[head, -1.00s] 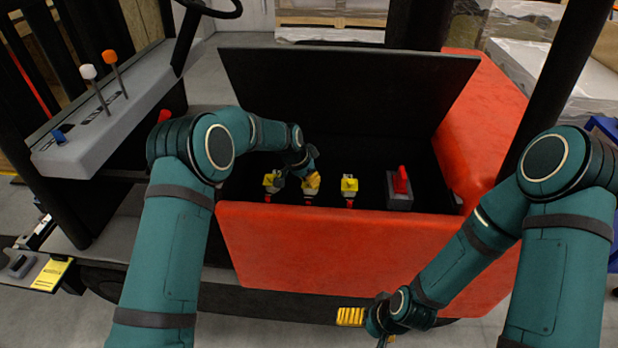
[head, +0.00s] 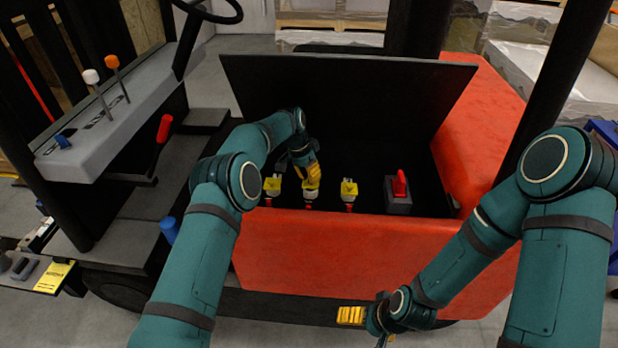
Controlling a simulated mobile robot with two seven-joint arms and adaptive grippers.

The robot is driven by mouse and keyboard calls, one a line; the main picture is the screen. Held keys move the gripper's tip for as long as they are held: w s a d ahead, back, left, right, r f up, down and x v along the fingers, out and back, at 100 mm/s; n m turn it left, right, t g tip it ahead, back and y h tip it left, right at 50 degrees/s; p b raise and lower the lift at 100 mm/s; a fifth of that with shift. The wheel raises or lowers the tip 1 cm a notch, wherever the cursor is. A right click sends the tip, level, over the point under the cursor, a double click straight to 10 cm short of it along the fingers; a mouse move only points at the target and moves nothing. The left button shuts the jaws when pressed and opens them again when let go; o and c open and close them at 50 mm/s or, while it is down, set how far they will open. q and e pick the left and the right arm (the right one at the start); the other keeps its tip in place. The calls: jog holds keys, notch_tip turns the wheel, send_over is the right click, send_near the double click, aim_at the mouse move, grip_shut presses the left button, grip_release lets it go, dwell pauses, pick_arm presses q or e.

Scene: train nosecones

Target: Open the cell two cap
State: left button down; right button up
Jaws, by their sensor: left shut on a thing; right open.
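Three yellow caps stand in a row in the dark open compartment of the red truck: a left one (head: 272,185), a middle one (head: 310,187) and a right one (head: 349,188). I take the middle one as the cell two cap. My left gripper (head: 313,173) reaches down from above with its yellow fingers at the middle cap. It is shut on that cap and partly hides it. Whether the cap is raised or turned is too small to tell. My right gripper (head: 351,316) is open and empty, low in front of the red body, away from the caps.
A grey block with a red switch (head: 399,188) sits right of the caps. The black lid (head: 345,95) stands raised behind them. The red front wall (head: 370,250) of the compartment lies before them. A grey lever console (head: 100,140) is at the left.

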pick_arm(q)
jog(key=shift+w+g, duration=0.1)
jog(key=shift+g, duration=0.2)
jog(key=c, duration=0.8)
grip_release()
jog(key=shift+d, duration=0.1)
jog(key=shift+t, duration=0.4)
jog(key=shift+f, duration=0.1)
